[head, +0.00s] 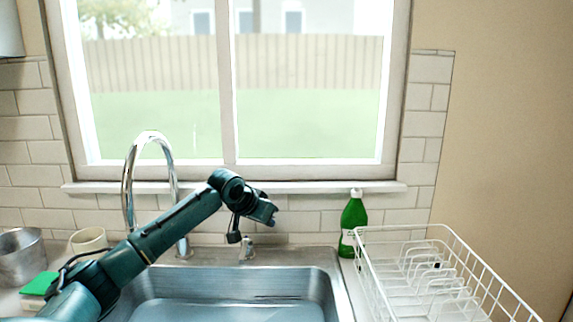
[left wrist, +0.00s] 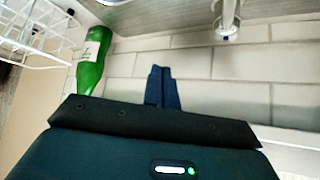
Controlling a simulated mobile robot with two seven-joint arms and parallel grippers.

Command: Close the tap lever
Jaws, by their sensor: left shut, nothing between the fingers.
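The chrome tap lever (head: 246,250) stands on the sink's back ledge, to the right of the tall curved faucet (head: 127,185). In the left wrist view the chrome lever (left wrist: 228,18) shows at the upper right, with a blue spot near its end. My left gripper (head: 270,216) is above and slightly right of the lever in the head view. In the left wrist view the left gripper's dark fingers (left wrist: 162,88) are together, empty, and point at the tiled wall, apart from the lever. My right gripper is in neither view.
The steel sink (head: 330,285) lies below my left arm. A green bottle (head: 353,222) and a white wire dish rack (head: 440,235) stand to the right. A metal pot (head: 20,262), a cream cup (head: 88,240) and a green sponge (head: 38,284) are at left. The window sill (head: 330,188) runs behind.

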